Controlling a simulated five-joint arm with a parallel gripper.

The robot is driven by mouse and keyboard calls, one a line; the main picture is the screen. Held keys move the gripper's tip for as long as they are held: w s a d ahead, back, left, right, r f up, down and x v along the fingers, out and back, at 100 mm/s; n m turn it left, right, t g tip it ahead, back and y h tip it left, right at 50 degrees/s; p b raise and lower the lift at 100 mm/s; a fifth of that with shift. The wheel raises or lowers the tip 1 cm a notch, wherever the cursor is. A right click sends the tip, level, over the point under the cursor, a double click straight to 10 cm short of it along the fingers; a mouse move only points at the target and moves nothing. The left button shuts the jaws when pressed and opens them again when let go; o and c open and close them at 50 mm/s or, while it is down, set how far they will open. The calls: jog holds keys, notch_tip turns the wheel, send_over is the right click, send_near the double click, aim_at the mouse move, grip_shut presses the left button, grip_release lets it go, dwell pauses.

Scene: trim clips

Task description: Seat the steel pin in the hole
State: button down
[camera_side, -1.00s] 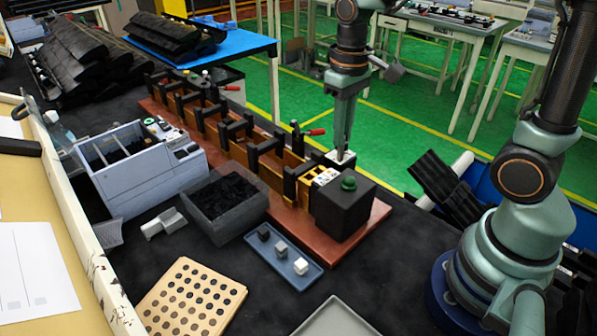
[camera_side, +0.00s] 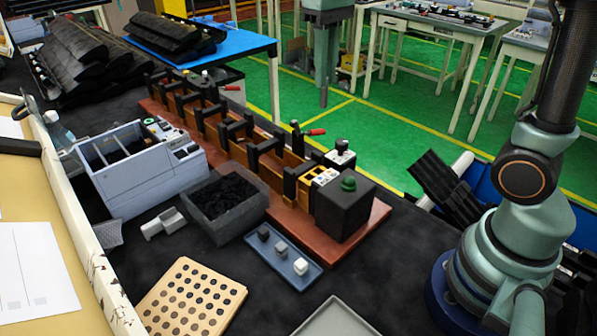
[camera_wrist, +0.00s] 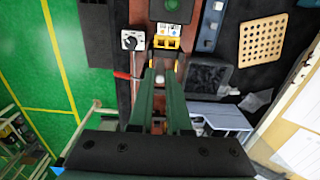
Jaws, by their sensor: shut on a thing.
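My gripper (camera_side: 323,98) is raised well above the fixture, in front of the green floor in the side view. Its fingers (camera_wrist: 162,82) are shut, with a small pale, shiny spot between them in the wrist view that looks like the end of the steel pin; the rest of the pin is not clear. Below is the long wooden fixture (camera_side: 226,138) on a reddish base. At its near end are a yellow block (camera_side: 309,184), a black box with a green button (camera_side: 345,208) and a small light box with a black knob (camera_side: 340,156). I cannot tell which hole is meant.
A perforated wooden board (camera_side: 192,304), a blue tray (camera_side: 296,278) with small cubes, a dark bin (camera_side: 224,236) and a grey-white machine (camera_side: 140,178) stand left of the fixture. Red-tipped handles (camera_side: 316,132) stick out along its far side.

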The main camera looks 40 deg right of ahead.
jog(key=shift+a+r, duration=0.2)
jog(key=shift+r, duration=0.9)
notch_tip(320, 180, down, 20)
jog(key=shift+r, duration=0.2)
jog(key=c, duration=1.3)
grip_release()
jog(key=shift+f, duration=0.15)
jog(key=o, duration=0.4)
jog(key=shift+o, duration=0.2)
